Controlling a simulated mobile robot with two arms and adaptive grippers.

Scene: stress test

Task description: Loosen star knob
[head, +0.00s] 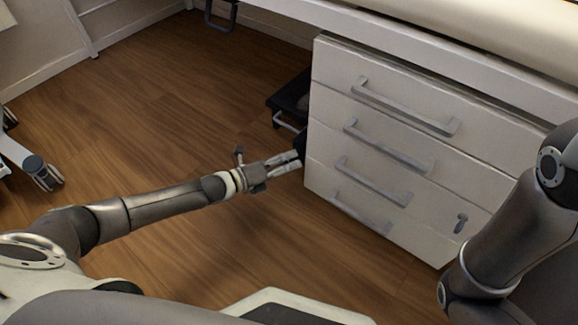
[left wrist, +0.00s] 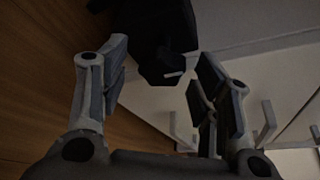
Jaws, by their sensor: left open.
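A dark knob (left wrist: 160,69) shows in the left wrist view on the underside of a larger black part; its star shape is hard to make out in the shade. In the head view a dark piece (head: 300,141) at the cabinet's left edge may be the same knob, mostly hidden. My left gripper (head: 297,160) is open beside the cabinet's left side. In the left wrist view the knob lies ahead, between the spread fingers of my left gripper (left wrist: 162,62) and nearer the right one; I cannot tell whether they touch. My right gripper is out of view.
A white drawer cabinet (head: 335,125) with grey handles stands just right of my left gripper, under a white bench top (head: 400,40). A black stand (head: 291,98) sits behind the cabinet's left edge. A wheeled base (head: 40,170) is at far left. The wooden floor (head: 170,110) between is clear.

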